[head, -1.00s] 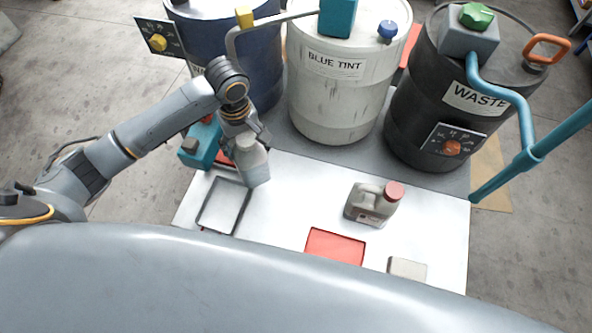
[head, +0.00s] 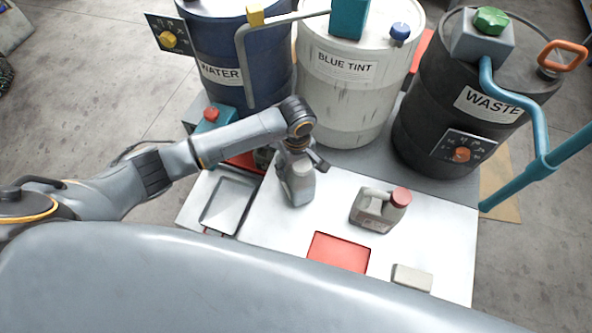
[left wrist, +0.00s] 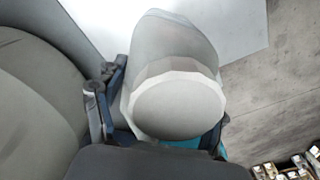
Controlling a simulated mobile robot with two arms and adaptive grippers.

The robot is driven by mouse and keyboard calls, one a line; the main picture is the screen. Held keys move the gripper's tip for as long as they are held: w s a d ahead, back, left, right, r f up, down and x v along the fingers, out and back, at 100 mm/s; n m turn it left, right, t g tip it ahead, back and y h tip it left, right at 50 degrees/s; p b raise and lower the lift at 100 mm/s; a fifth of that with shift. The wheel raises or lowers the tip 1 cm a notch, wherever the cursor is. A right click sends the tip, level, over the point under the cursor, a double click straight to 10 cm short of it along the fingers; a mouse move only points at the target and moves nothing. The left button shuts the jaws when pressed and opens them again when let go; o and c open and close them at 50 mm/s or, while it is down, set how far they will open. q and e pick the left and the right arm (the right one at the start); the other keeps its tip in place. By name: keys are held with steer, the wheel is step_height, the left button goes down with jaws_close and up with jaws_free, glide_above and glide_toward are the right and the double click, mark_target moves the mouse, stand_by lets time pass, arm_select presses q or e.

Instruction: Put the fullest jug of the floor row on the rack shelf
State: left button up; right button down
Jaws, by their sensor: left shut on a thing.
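My left gripper (head: 298,158) is shut on a grey, translucent jug (head: 299,186) and holds it over the white worktop (head: 265,215). In the left wrist view the jug's pale round cap (left wrist: 180,107) faces the camera, between the fingers of the gripper (left wrist: 155,125). The jug's fill level cannot be told. A second, grey-beige jug (head: 372,212) with a red cap stands on the worktop, right of the held one. I cannot make out a floor row of jugs or a rack shelf for certain. My right gripper is not in view.
Blue WATER (head: 235,50), white BLUE TINT (head: 345,95) and black WASTE (head: 440,110) drums stand behind the worktop. A shallow tray (head: 228,205), a red square (head: 338,252) and a pale block (head: 412,277) are on it. A teal pipe (head: 545,160) rises at right.

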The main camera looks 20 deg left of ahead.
mark_target(296, 172)
arm_select(q)
steer(key=shift+f, duration=0.95)
steer(key=o, duration=1.8)
steer(key=shift+a, duration=0.1)
steer(key=shift+o, duration=0.2)
steer(key=shift+f, duration=0.1)
step_height(296, 172, up, 12)
steer(key=shift+r+p, duration=0.15)
steer(key=shift+p, duration=0.7)
